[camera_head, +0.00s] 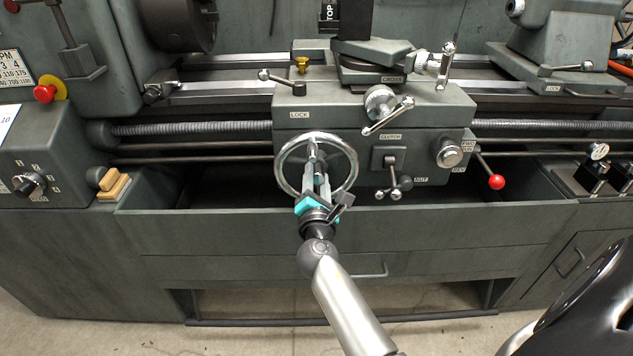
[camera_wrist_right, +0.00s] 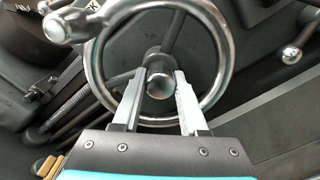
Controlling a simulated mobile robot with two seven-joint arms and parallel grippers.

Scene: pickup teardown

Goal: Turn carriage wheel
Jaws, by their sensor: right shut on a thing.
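The carriage wheel is a shiny metal handwheel (camera_head: 355,165) on the front of the lathe's carriage, left of centre. In the right wrist view its rim (camera_wrist_right: 228,65) fills the upper middle. My right gripper (camera_head: 315,168) reaches up to the wheel from below. In the wrist view its two pale fingers (camera_wrist_right: 162,84) are shut on a round metal knob (camera_wrist_right: 159,88) of the wheel, one on each side. The fingers hide part of the wheel. My left gripper is not in view.
Right of the wheel are a clutch lever (camera_head: 390,160), a nut lever (camera_head: 394,193) and a red-knobbed lever (camera_head: 496,182). A crank handle (camera_head: 388,116) sits above. The grey front panel (camera_head: 200,228) is below the wheel.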

